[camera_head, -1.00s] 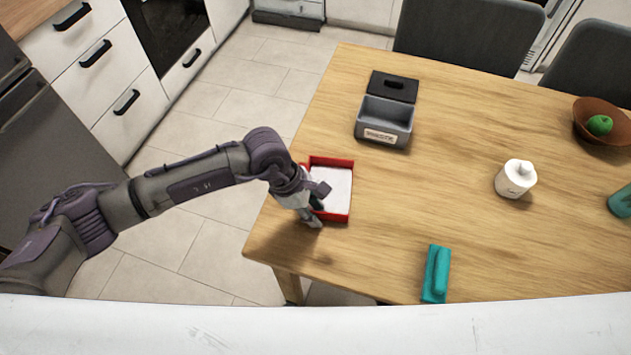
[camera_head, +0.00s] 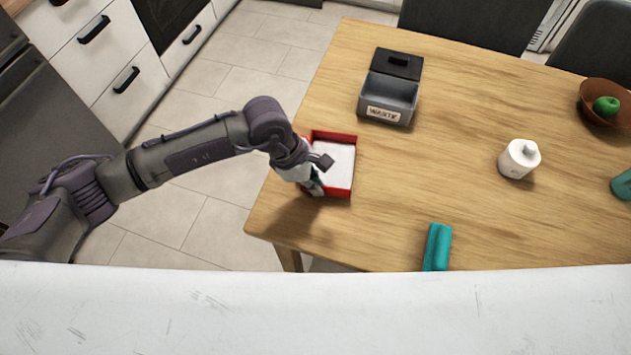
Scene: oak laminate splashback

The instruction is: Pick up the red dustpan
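The red dustpan (camera_head: 345,193) lies on the wooden table near its left edge. It looks like a shallow red tray with a pale inside. My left gripper (camera_head: 319,175) is over its left side. The two fingers look spread, one over the pale inside and one by the near left corner. The gripper and wrist hide the dustpan's left side, and no handle can be made out. I cannot tell whether the fingers touch the dustpan. My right gripper is not in view.
The table's middle is clear.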

